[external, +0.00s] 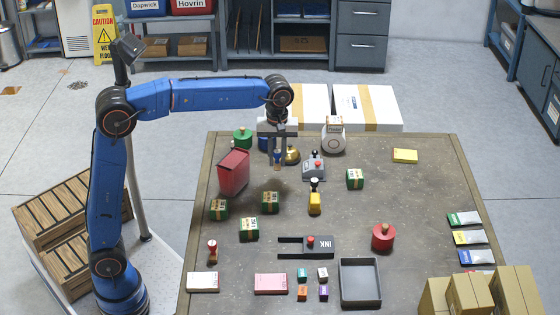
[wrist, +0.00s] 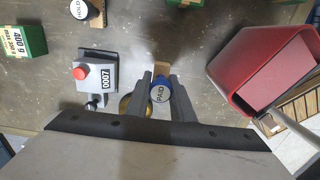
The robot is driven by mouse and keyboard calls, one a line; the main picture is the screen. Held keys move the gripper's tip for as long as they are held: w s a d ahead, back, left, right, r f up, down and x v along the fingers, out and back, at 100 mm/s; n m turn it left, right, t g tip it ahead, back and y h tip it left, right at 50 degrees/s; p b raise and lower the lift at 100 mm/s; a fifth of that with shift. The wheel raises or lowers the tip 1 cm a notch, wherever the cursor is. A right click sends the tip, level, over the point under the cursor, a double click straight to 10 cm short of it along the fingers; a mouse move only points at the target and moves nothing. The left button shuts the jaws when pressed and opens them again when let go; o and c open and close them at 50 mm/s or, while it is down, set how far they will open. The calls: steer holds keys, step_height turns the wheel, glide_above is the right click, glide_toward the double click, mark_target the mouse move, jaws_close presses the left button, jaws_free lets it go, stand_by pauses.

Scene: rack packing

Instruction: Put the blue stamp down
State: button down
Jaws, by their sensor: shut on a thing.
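My gripper (external: 278,160) is over the back left part of the table, pointing down and shut on the blue stamp. In the external view the stamp (external: 277,157) is small and mostly hidden by the fingers. It seems to be held above the table (external: 400,200), with a dark patch below; the exact height is hard to tell.
A red bin (external: 233,174) stands left of my gripper. A brass bell (external: 292,156) and a grey numbering machine (external: 314,167) are close on the right. A yellow stamp (external: 315,203) and a green box (external: 270,202) stand nearer the front. The table's right middle is mostly clear.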

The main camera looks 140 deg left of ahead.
mark_target(277, 151)
steer(key=shift+f, duration=2.55)
steer(key=c, duration=1.5)
jaws_free()
steer(key=shift+f, duration=0.1)
steer(key=shift+c, duration=0.2)
step_height(277, 151, up, 11)
steer(key=shift+r, duration=0.6)
steer(key=shift+w, duration=0.1)
